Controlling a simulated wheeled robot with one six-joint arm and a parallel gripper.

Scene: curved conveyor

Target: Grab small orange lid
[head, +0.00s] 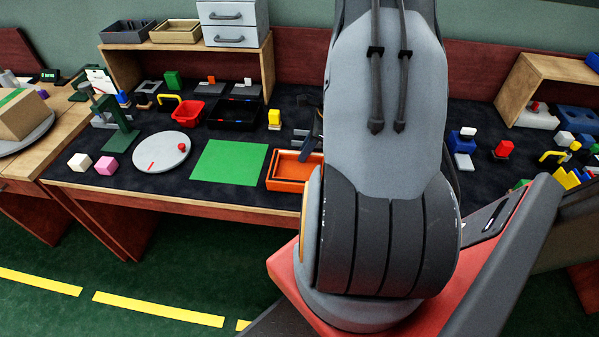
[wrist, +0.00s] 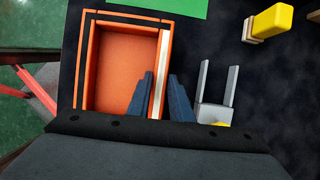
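A shallow orange tray-shaped piece (wrist: 122,65) lies on the dark mat in the wrist view, with a raised rim and a pale strip along its right side. It also shows in the head view (head: 287,184), partly hidden by my arm. I cannot tell which part of it is the small orange lid. My gripper (wrist: 160,80) is open, with its two dark blue fingers apart at the piece's right side. The pale strip and right rim run between the fingertips. Contact cannot be made out. In the head view only a little of my gripper (head: 313,138) shows.
A green sheet (head: 228,164) lies left of the orange piece. A grey two-pronged holder (wrist: 214,95) stands close right of my fingers, with a yellow block (wrist: 272,20) beyond. A white disc (head: 162,152) and red bin (head: 188,112) are farther left. My arm hides the middle.

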